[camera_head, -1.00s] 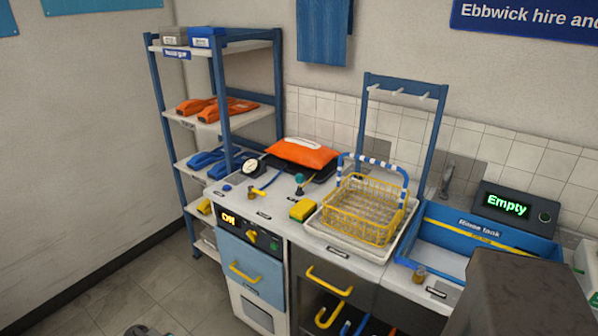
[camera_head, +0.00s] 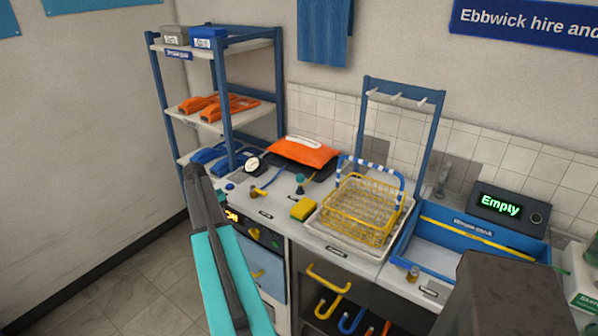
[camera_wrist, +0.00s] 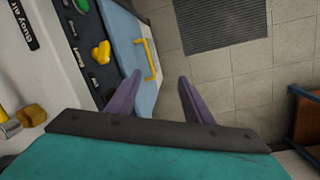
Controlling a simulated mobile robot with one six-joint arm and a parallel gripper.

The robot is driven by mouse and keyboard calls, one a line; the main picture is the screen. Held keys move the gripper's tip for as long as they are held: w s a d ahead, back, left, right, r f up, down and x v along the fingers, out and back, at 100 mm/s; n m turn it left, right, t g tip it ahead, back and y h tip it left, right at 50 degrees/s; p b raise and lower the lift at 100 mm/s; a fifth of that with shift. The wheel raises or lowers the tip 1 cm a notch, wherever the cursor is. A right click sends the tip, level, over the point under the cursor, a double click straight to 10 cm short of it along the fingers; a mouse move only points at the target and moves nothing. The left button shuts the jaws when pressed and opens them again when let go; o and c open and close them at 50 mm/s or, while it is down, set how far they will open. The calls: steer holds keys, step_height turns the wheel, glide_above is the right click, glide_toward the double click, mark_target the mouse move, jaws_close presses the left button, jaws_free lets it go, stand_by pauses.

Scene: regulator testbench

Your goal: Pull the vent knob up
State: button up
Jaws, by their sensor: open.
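A small dark teal knob (camera_head: 300,178) stands upright on a short stem on the white counter; it may be the vent knob, but I cannot read its label. A round gauge (camera_head: 252,168) and a yellow-handled brass valve (camera_head: 258,191) are to its left. In the wrist view my gripper (camera_wrist: 160,76) is open and empty, its purple fingers apart over the floor beside the blue cabinet front. In the head view my teal arm end (camera_head: 228,275) is left of the counter, apart from the knob; its fingers are not clear there.
An orange cushion (camera_head: 303,152) lies behind the knob. A yellow sponge (camera_head: 303,208) and a yellow wire basket (camera_head: 362,208) are to its right. A blue shelf rack (camera_head: 226,110) stands behind left. In the wrist view, a yellow dial (camera_wrist: 101,52) and drawer handle (camera_wrist: 148,60) stick out.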

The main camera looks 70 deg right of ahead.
steer(key=s+d+r+m+p, duration=0.1)
steer(key=s+d+r, duration=0.3)
steer(key=d+r, duration=0.35)
steer(key=s+d+r+m+p, duration=0.1)
steer(key=s+d+r, duration=0.2)
steer(key=d+r, duration=0.45)
step_height(320, 180, up, 11)
steer(key=m, duration=0.2)
glide_above(299, 175)
steer(key=w+a, duration=0.1)
steer(key=w, duration=0.2)
steer(key=shift+s+a+r+h+p, duration=0.2)
steer(key=shift+h+p, duration=0.2)
steer(key=shift+f, duration=0.15)
steer(key=shift+p+x, duration=2.25)
steer(key=shift+x, duration=4.55)
steer(key=shift+s, duration=0.1)
jaws_close()
